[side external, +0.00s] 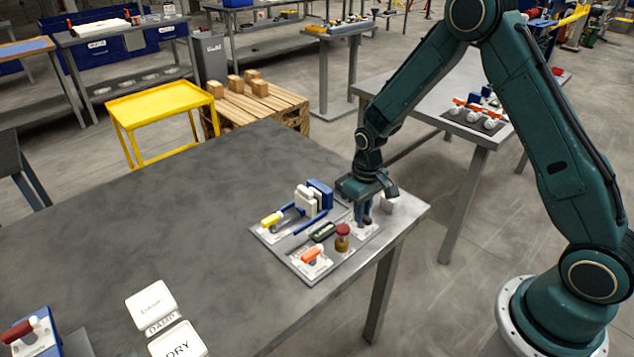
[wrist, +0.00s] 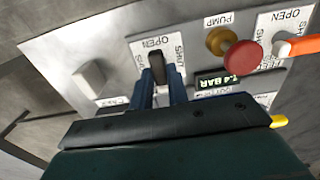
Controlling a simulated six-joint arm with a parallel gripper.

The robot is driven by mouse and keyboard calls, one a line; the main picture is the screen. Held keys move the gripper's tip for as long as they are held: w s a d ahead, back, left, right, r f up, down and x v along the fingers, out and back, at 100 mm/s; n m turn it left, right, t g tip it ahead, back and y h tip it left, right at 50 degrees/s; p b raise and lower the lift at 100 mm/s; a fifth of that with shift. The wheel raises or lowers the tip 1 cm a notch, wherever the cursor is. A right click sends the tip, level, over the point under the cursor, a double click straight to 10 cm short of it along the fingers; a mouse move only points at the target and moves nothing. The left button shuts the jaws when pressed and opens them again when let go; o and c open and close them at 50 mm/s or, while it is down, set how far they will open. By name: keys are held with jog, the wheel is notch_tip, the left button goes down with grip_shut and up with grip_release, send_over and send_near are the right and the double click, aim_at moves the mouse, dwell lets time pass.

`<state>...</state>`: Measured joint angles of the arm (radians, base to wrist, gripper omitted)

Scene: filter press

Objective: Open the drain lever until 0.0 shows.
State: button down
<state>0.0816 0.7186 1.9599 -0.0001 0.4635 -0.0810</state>
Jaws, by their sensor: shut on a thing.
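My gripper (side external: 364,213) is over the right end of the press panel (side external: 297,265). In the wrist view its two blue fingers (wrist: 159,76) are shut on a dark lever (wrist: 156,65), which stands on a white plate marked OPEN and SHUT. The plate's name is partly hidden, so I cannot read whether this is the drain lever. A small display (wrist: 218,80) reads about 1.4 or 7.4 BAR; the first digit is unclear. In the side view the display (side external: 322,232) is too small to read.
A red knob (wrist: 243,57) marked PUMP stands beside the display. An orange lever (side external: 313,254) and a yellow lever (side external: 270,219) are further along the panel. A white block (wrist: 90,77) is left of the fingers.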

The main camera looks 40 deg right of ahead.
jog(key=shift+r, duration=0.1)
dwell(0.3)
jog(key=c, duration=1.4)
grip_release()
jog(key=shift+o, duration=0.2)
jog(key=shift+r, duration=0.1)
notch_tip(320, 180, up, 14)
jog(key=shift+f, duration=0.2)
